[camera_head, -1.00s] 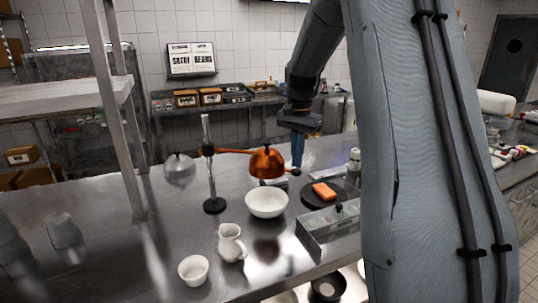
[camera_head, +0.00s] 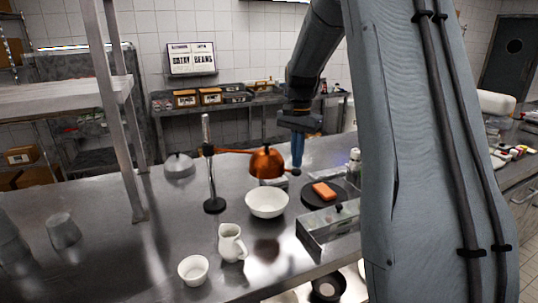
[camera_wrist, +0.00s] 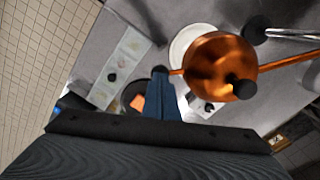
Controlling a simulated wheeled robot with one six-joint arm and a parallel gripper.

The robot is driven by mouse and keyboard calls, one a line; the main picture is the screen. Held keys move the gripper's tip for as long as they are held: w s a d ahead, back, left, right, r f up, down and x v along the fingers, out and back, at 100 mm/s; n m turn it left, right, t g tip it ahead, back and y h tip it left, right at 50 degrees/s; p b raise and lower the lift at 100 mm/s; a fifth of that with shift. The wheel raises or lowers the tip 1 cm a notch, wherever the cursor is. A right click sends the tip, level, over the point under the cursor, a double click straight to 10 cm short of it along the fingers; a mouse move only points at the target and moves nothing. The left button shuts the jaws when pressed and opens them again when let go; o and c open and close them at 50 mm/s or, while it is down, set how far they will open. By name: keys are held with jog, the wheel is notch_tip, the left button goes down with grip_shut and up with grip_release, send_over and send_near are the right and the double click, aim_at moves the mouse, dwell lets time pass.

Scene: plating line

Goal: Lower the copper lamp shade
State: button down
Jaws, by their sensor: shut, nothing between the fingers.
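The copper lamp shade (camera_head: 266,163) hangs on a copper arm from an upright metal stand (camera_head: 208,165), above a white bowl (camera_head: 267,203). In the wrist view the shade (camera_wrist: 219,62) shows from above with a dark knob on top. My gripper (camera_head: 297,165) points down just right of the shade, by the dark end of a short handle on its right side. In the wrist view my gripper (camera_wrist: 160,72) is shut and empty, its tips close to that handle. Whether they touch it I cannot tell.
A dark plate (camera_head: 343,201) with an orange block (camera_head: 324,191) and a metal tray (camera_head: 325,229) stand to the right. A white jug (camera_head: 231,242) and a small white cup (camera_head: 193,269) are in front. A shelf post (camera_head: 127,160) rises at left.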

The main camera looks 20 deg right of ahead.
aim_at(297, 170)
jog(key=shift+f+b, duration=1.3)
jog(key=shift+f, duration=2.3)
jog(key=shift+r+p, duration=3.15)
jog(key=shift+r, duration=1.45)
jog(key=s+a+f+n+b, duration=0.5)
jog(key=s+a+f, duration=0.3)
jog(key=s, duration=0.3)
jog(key=s+a+f+n+t+b, duration=0.1)
jog(key=s+a+f+n+b, duration=0.4)
jog(key=s+a+f, duration=0.4)
jog(key=s+n, duration=0.1)
jog(key=s, duration=0.2)
jog(key=shift+a+n, duration=0.15)
jog(key=shift+n, duration=0.15)
